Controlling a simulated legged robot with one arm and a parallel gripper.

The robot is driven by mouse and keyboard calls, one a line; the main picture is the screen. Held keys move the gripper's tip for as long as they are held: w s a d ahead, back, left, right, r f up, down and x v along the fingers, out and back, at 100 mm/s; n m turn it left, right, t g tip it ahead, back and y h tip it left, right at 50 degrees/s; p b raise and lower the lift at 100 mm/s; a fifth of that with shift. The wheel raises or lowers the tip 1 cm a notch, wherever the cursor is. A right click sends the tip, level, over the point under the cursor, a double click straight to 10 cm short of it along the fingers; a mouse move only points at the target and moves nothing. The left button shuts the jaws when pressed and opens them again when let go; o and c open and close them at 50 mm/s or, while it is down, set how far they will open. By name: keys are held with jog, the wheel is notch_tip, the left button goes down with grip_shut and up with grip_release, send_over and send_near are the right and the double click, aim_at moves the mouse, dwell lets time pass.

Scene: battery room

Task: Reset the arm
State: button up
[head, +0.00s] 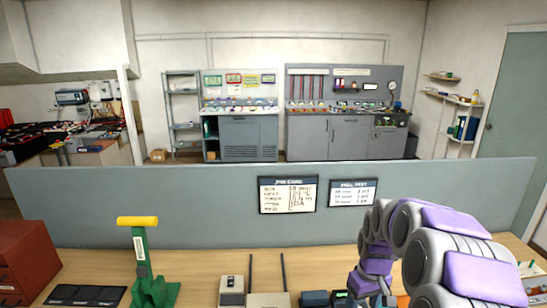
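My arm, with grey and purple links, rises at the lower right of the head view and bends down toward the wooden table (205,262). Its lower end is close to small dark devices at the bottom edge of the view. My gripper's fingers cannot be made out; they are hidden or below the frame. I cannot tell whether anything is held.
A green press with a yellow handle (137,221), a red cabinet (28,255), a black mat (86,295) and a beige box with a switch (231,290) are on the table. A grey partition (130,195) stands behind, with two cards. Workbenches lie beyond.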

jog(key=s+a+r+m+b, duration=0.15)
jog(key=s+a, duration=0.25)
jog(key=s, duration=0.4)
jog(key=s+a+r+b, duration=0.1)
jog(key=s+a+r, duration=0.25)
jog(key=s, duration=0.45)
jog(key=s+a+f+m, duration=0.1)
jog(key=s, duration=0.8)
jog(key=s+a+f+g+b, duration=0.1)
jog(key=s, duration=0.8)
jog(key=shift+a+m+g+b, duration=0.3)
jog(key=shift+m, duration=0.05)
